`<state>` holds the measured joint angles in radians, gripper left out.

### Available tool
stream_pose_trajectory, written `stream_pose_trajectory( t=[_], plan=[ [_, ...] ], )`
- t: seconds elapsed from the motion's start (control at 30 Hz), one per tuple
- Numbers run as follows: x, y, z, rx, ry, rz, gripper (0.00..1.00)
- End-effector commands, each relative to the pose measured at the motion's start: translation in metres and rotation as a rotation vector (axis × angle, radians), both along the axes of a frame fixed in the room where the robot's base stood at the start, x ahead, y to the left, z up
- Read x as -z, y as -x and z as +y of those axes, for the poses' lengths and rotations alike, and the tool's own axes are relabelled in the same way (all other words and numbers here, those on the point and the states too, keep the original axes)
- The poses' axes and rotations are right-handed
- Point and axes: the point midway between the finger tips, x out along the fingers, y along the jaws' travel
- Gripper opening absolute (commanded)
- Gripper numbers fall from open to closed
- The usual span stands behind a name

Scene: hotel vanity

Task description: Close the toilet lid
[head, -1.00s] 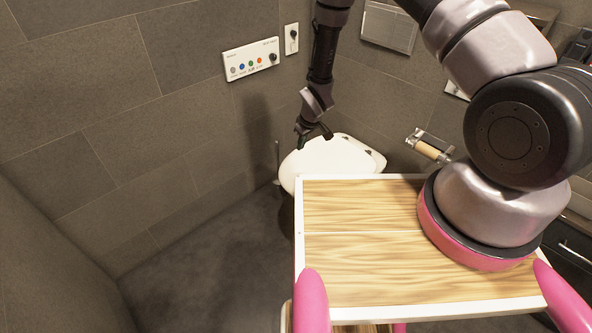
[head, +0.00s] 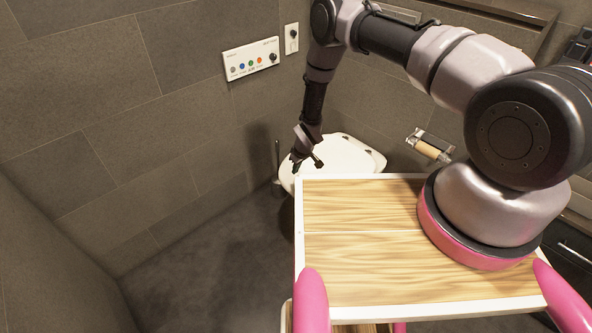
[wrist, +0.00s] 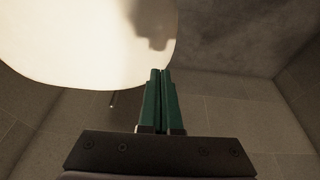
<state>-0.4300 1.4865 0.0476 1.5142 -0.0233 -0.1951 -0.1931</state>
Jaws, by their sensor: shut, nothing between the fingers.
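The toilet (head: 350,158) stands in the far corner, partly hidden behind my wooden top and arm. Its white lid looks down and flat over the bowl, with a rounded front edge. In the wrist view the smooth white lid (wrist: 75,45) fills the upper left, with a shadow across it. My gripper (head: 296,168) is at the left front side of the lid in the head view. In the wrist view its two green fingers (wrist: 159,73) lie side by side, shut and empty, tips near the lid's edge. I cannot tell whether they touch it.
A toilet brush (head: 278,160) stands left of the toilet by the wall. A paper holder (head: 430,147) is on the wall to the right. A control panel (head: 251,59) is on the tiled wall above. The dark floor (head: 200,275) at left is clear.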

Motion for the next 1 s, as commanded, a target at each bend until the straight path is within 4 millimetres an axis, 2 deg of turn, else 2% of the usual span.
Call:
stream_pose_trajectory(
  t=[0.47,0.57,0.9,1.0],
  plan=[
    [0.007,0.000,0.000,0.000,0.004,-0.001,0.00],
    [0.019,0.004,0.003,0.000,0.022,-0.012,0.00],
    [0.092,0.012,0.012,0.000,0.092,-0.082,0.00],
    [0.106,0.013,0.014,0.000,0.090,-0.082,0.00]
  ],
)
